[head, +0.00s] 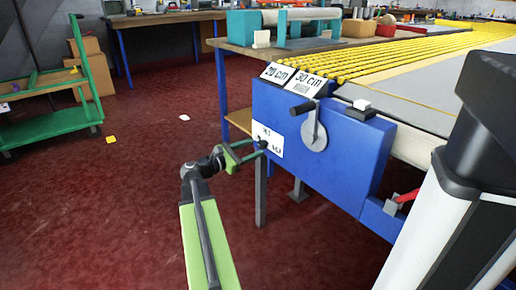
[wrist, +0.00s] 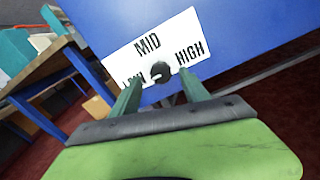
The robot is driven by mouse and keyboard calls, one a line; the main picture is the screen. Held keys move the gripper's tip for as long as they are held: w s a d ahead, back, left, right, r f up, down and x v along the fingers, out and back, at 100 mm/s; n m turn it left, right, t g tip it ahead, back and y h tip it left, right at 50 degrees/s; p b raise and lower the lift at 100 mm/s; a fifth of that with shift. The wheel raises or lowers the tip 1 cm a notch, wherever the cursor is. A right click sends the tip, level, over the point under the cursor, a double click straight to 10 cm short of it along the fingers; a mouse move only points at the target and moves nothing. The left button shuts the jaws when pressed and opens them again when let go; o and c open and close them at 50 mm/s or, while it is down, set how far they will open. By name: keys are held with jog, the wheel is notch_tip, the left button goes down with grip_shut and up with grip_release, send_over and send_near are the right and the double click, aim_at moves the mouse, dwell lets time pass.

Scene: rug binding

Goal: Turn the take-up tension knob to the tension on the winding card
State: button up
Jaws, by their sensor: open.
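The tension knob (wrist: 160,69) is a small dark round knob on a white dial label (wrist: 145,48) fixed to the blue machine housing. The label reads MID at the top and HIGH at right; the word at left is partly covered by a finger. My gripper (wrist: 161,78) is open, its two green fingers on either side of the knob in the wrist view; contact cannot be told. In the head view my gripper (head: 257,148) reaches the label (head: 268,140) at the housing's lower left. Where the knob points is unclear. I cannot identify a winding card.
The blue housing (head: 345,150) carries a grey crank with a black handle (head: 313,130), a white button (head: 362,104) and signs reading 20 cm (head: 278,73) and 30 cm (head: 306,83). A red lever (head: 406,196) sits low right. A green cart (head: 60,125) stands left; floor between is mostly clear.

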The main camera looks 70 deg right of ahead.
aim_at(260, 146)
jog(key=x, duration=0.3)
jog(key=shift+s+d, duration=0.1)
jog(key=shift+d, duration=0.05)
